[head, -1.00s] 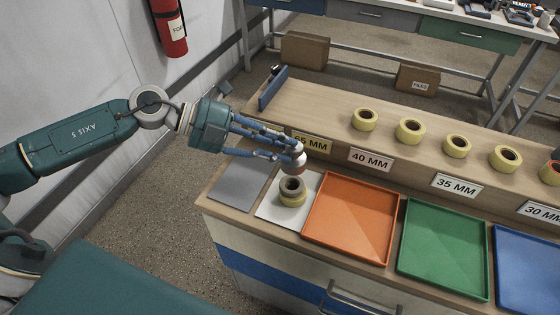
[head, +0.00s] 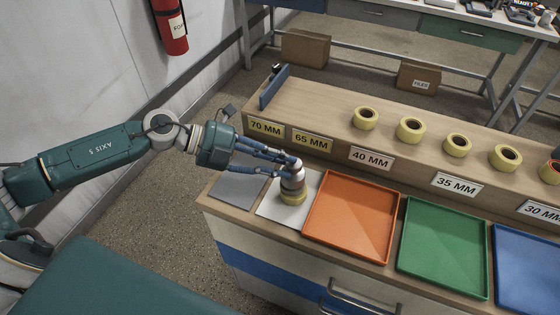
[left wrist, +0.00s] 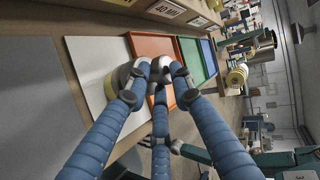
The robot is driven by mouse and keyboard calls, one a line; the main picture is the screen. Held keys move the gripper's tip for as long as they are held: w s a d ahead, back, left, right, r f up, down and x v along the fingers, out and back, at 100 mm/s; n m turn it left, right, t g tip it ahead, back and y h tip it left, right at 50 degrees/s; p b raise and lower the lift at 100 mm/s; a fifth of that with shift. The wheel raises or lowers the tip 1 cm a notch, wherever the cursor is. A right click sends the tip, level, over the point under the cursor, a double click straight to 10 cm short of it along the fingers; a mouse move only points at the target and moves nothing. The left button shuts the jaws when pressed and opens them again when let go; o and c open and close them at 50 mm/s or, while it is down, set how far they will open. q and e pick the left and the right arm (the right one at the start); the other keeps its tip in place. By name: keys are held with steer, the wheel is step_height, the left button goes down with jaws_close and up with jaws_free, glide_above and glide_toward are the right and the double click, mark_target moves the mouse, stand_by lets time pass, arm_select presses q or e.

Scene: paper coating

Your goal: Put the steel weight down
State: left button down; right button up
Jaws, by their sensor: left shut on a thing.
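My left gripper (head: 287,165) is shut on the steel weight (head: 291,183), its fingers reaching in from the left. The weight is a small upright metal cylinder, its upper part hidden by the grey fingertips. It stands right over a yellow tape roll (head: 292,198) on the white pad (head: 273,207). I cannot tell whether it rests on the roll or hangs just above it. In the left wrist view the blue fingers (left wrist: 155,75) close together beside the pale roll (left wrist: 112,84), and the weight is mostly hidden. My right gripper is not in view.
A grey pad (head: 238,190) lies left of the white pad. Orange (head: 352,251), green (head: 437,287) and blue (head: 510,300) trays line the bench to the right. Behind, a raised shelf carries several tape rolls (head: 365,118) and size labels (head: 371,159).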

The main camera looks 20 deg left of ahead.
arm_select(q)
steer(key=shift+f, duration=0.3)
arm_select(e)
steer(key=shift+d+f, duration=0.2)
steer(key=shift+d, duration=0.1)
arm_select(q)
steer(key=c, duration=1.5)
jaws_free()
steer(key=shift+f, duration=0.1)
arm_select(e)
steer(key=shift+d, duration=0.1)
arm_select(q)
steer(key=shift+r, duration=0.25)
steer(key=v, duration=0.4)
steer(key=b+v, duration=0.1)
steer(key=v, duration=0.3)
steer(key=b+v, duration=0.1)
steer(key=v, duration=0.3)
steer(key=shift+r, duration=0.35)
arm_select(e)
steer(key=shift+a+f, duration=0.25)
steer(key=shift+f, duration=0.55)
